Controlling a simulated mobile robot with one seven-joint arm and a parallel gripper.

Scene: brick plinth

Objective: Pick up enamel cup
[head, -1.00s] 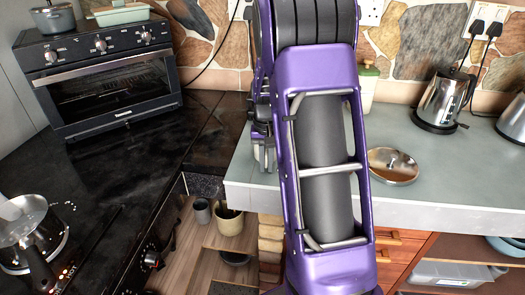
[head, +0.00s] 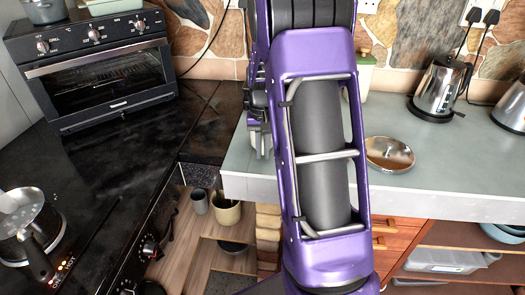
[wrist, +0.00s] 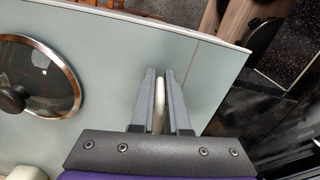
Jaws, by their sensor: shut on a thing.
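My gripper (head: 262,145) is over the left end of the grey-green counter in the head view, fingers pointing down, partly hidden by my purple arm. In the wrist view my gripper (wrist: 162,105) has its two grey fingers close together on a thin, pale cream thing. I take this to be an edge of the enamel cup (wrist: 160,115). The rest of it is hidden by the fingers and the gripper body. No whole enamel cup can be made out on the counter in the head view.
A glass pan lid (head: 389,154) lies on the grey-green counter (head: 440,185), with a kettle (head: 440,88) behind it. A black oven (head: 95,65) and a saucepan (head: 30,220) stand on the dark worktop at left. Pots (head: 227,208) sit on a low shelf between the counters.

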